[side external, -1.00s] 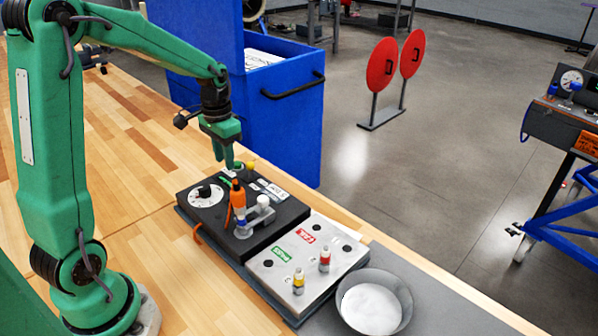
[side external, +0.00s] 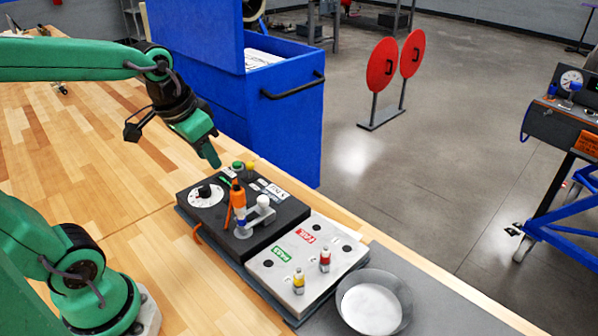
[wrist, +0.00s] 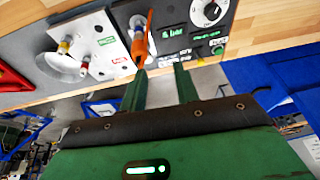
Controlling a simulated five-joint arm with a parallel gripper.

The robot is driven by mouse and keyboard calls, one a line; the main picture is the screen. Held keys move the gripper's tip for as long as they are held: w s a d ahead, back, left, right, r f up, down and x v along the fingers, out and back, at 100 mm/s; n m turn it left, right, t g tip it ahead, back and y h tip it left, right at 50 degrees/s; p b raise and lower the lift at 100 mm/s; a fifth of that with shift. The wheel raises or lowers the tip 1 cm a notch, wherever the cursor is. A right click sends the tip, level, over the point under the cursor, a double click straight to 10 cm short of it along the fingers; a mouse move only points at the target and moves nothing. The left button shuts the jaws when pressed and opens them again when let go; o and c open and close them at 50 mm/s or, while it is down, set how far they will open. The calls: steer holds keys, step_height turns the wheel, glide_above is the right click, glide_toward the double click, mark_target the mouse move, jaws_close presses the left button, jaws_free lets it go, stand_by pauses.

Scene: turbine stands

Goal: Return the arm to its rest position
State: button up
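My gripper (side external: 211,157) is green and hangs tilted above the back left edge of the black test panel (side external: 285,207), apart from it. In the wrist view my gripper's two fingers (wrist: 159,82) stand apart with nothing between them. My upper arm is raised and folded back toward the left edge of the side view.
The panel carries a white dial (side external: 206,196), an orange tool (side external: 238,200) and a green button (side external: 238,165). A pale PASS/FAIL plate (side external: 277,256) holds two small bottles. A bowl of white material (side external: 372,303) stands at its right. A blue bin (side external: 292,125) is behind.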

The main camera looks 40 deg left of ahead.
steer(key=s+d+t, duration=0.1)
steer(key=s+d, duration=0.2)
steer(key=s, duration=0.2)
steer(key=shift+s+r+t, duration=0.25)
steer(key=shift+r+t, duration=0.15)
jaws_close()
steer(key=w+a+r+g, duration=0.1)
steer(key=w+a, duration=0.2)
steer(key=w, duration=0.4)
steer(key=w+a+r+g, duration=0.1)
steer(key=w+a, duration=0.1)
steer(key=w, duration=0.5)
steer(key=w+a+f+g, duration=0.1)
steer(key=w+a+f, duration=0.7)
steer(key=w, duration=0.4)
steer(key=shift+w+a+f, duration=0.25)
steer(key=shift+w+a, duration=0.05)
steer(key=shift+a, duration=0.2)
